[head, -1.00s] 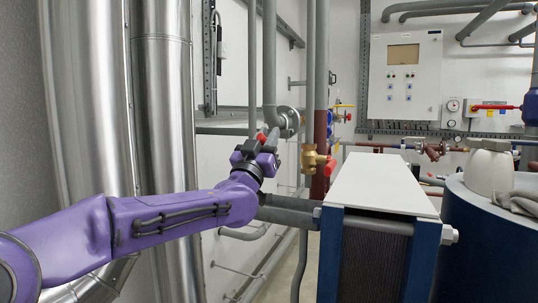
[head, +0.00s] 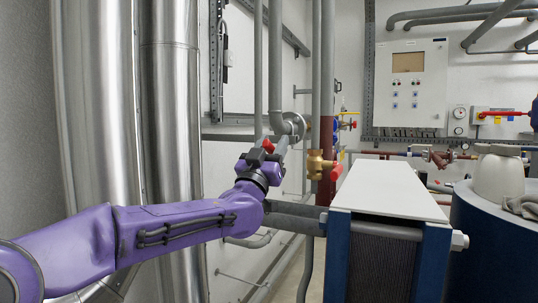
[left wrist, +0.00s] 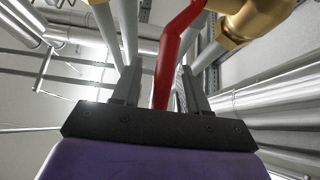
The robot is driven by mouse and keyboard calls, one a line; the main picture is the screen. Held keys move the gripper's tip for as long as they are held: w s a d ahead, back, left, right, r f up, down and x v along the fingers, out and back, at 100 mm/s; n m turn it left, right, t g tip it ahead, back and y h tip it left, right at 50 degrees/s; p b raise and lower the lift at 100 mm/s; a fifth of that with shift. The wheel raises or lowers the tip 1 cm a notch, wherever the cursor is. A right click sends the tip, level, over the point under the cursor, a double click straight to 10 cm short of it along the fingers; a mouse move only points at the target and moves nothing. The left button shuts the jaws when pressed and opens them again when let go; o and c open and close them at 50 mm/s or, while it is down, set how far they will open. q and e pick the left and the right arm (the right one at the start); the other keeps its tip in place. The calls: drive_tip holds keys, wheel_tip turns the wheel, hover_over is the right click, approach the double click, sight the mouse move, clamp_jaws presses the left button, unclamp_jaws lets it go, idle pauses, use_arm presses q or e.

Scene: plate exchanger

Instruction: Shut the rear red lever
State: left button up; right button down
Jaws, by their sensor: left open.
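My left gripper (head: 279,146) reaches in from the left and stands left of the brass valve in the head view. It is open, with its two grey fingers apart in the left wrist view (left wrist: 160,80). A red lever (left wrist: 172,65) runs between these fingers, and they do not look closed on it. A small red part (head: 267,146) shows at the gripper in the head view; the rest there is hidden. A second red lever (head: 336,172) is on the brass valve (head: 316,165), right of the gripper. My right gripper is not in view.
The plate exchanger (head: 390,187) with a white top stands right of the gripper. Grey vertical pipes (head: 275,60) rise just behind the gripper. Large silver ducts (head: 170,120) stand at left. A blue tank (head: 480,235) is at right.

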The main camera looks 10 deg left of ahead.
use_arm(q)
drive_tip(key=b+v, duration=0.3)
drive_tip(key=v, duration=0.7)
drive_tip(key=shift+b, duration=0.35)
